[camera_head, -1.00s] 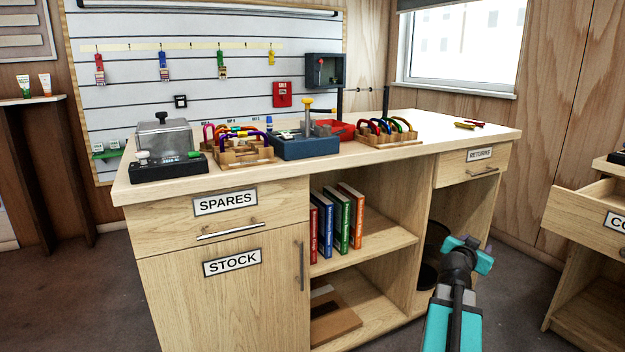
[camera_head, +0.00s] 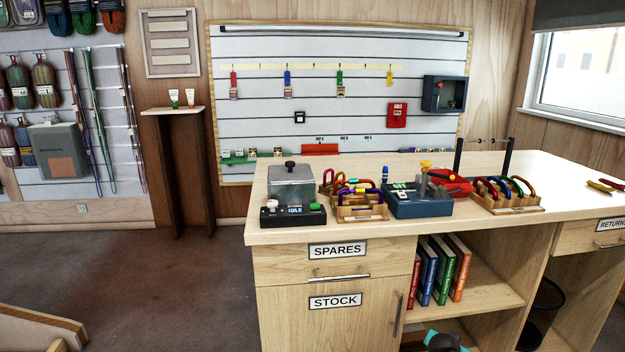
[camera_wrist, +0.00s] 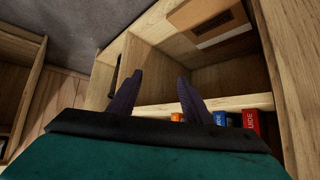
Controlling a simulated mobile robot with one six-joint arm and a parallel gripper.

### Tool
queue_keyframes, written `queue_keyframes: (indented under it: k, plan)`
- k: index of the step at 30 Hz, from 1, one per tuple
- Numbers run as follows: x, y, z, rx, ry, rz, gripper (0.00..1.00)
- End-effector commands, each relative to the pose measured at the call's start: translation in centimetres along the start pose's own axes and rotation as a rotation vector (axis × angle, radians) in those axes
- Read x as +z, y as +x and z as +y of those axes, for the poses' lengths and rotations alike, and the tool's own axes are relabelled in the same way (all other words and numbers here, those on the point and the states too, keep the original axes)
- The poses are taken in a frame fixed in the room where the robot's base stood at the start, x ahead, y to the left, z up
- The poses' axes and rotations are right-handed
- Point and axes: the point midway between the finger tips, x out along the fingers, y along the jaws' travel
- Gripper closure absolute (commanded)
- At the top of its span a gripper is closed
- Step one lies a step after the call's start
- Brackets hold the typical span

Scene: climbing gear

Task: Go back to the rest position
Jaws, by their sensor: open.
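My arm's teal and black end shows at the bottom edge of the head view, low in front of the desk; the fingers are hidden there. In the wrist view my gripper (camera_wrist: 157,92) is open, with its two dark fingers apart and nothing between them. The fingers point toward the open shelves of the wooden desk (camera_head: 335,262).
The desk top carries a clear-lidded box (camera_head: 291,185), a blue tray (camera_head: 417,200) and racks of coloured carabiners (camera_head: 507,195). Books (camera_head: 440,270) stand on the open shelf. Open floor (camera_head: 150,290) lies left of the desk. A wooden edge (camera_head: 40,325) shows at bottom left.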

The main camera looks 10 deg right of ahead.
Motion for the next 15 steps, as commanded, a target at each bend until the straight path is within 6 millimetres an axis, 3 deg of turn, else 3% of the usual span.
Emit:
queue_keyframes:
  k: [6, 15]
  plan:
    - [6.8, -2.8, -4.1, -0.023, -0.107, -0.145, 0.55]
    - [17.4, -7.5, -7.0, -0.038, -0.277, -0.353, 0.55]
